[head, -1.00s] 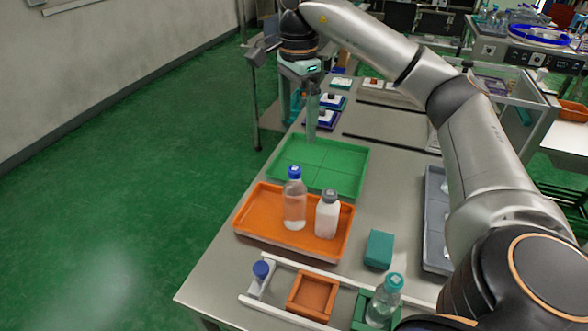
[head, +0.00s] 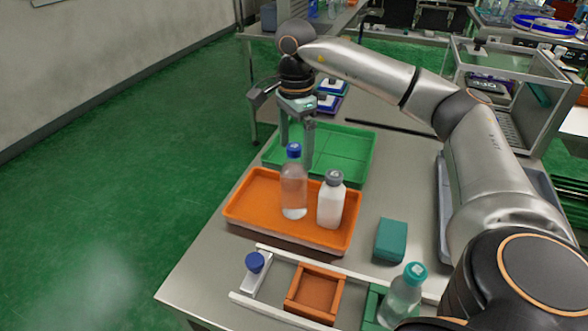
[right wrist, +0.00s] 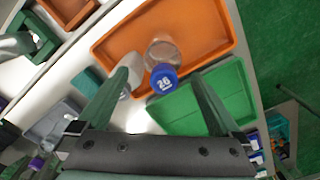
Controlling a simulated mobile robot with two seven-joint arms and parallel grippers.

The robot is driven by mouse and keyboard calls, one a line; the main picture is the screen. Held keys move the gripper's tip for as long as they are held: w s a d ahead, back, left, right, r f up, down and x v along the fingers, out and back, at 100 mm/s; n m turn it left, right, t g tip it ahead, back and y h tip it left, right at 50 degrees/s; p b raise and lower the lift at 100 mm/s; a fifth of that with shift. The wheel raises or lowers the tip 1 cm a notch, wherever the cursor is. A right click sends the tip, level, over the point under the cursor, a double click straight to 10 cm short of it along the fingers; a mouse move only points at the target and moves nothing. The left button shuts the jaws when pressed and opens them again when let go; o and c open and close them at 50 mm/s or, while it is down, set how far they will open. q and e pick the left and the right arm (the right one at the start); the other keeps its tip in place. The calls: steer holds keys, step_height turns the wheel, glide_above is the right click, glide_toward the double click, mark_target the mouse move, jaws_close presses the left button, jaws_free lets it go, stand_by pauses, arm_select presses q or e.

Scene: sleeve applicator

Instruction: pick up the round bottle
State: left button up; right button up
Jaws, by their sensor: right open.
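A clear round bottle with a blue cap (head: 294,190) stands upright in the orange tray (head: 246,212). A white bottle with a grey cap (head: 331,203) stands just to its right in the same tray. My right gripper (head: 297,142) is open and empty, pointing down behind and above the clear bottle. In the right wrist view the blue cap (right wrist: 164,78), marked 26, shows between the two spread fingers. The white bottle is partly hidden there by the left finger. My left gripper is not in view.
A green tray (head: 345,155) lies behind the orange one. In front are a white-railed rack with an orange square holder (head: 314,292), a small blue-capped item (head: 254,264) and a teal-capped bottle (head: 403,295). A teal box (head: 390,240) stands to the right.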

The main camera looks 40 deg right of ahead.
mark_target(294, 165)
steer(key=f, duration=0.5)
steer(key=shift+w+f, duration=0.25)
steer(key=shift+f, duration=0.15)
jaws_close()
stand_by(0.5)
steer(key=shift+r, duration=0.1)
